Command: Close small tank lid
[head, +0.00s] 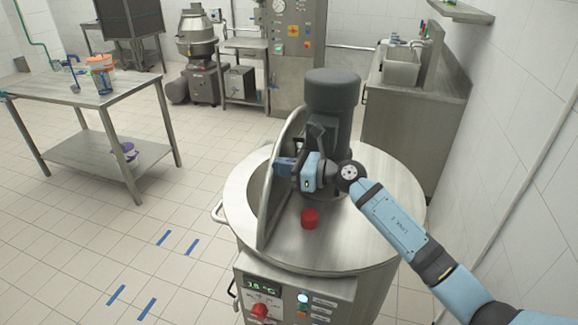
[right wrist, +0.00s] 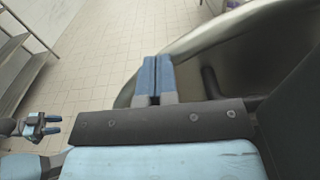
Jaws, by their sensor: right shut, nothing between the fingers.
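The round steel tank (head: 395,165) has its small lid (head: 268,205) standing raised, nearly upright, beside the dark opening on the tank's left. My right gripper (head: 284,167) is shut and empty, with its blue fingers overlapping the lid's upper part in the head view. I cannot tell whether they touch it. In the right wrist view its fingers (right wrist: 158,78) lie together in front of a curved metal surface. My left gripper (right wrist: 52,124) shows at the left of that view, its fingers apart and empty, away from the tank.
A dark motor housing (head: 332,92) rises from the tank top behind my right gripper. A steel table (head: 85,88) stands at left, with open floor between. A tiled wall is at right.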

